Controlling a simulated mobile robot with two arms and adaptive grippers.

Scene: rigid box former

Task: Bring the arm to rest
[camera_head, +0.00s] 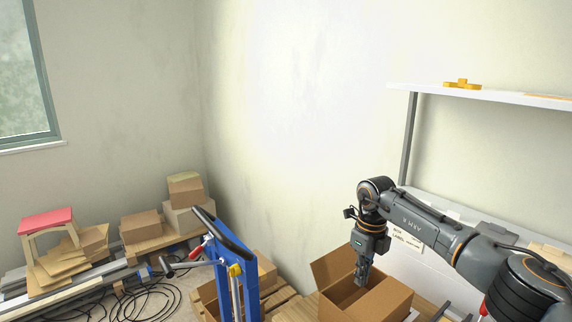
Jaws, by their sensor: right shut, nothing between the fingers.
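My right arm (425,218) comes in from the right side of the head view. My right gripper (362,277) points down over an open cardboard box (378,305), with its fingertips at or inside the box's opening. The fingers are shut with nothing between them. One flap of the box stands up at the back left. The inside of the box is partly hidden by the gripper. My left gripper is not in view.
A white shelf (500,97) with a yellow object (462,84) stands behind my arm. A blue frame (250,290) with a black handle stands left of the box. Cartons (184,190), a red-topped stool (46,221) and black cables (150,303) lie further left.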

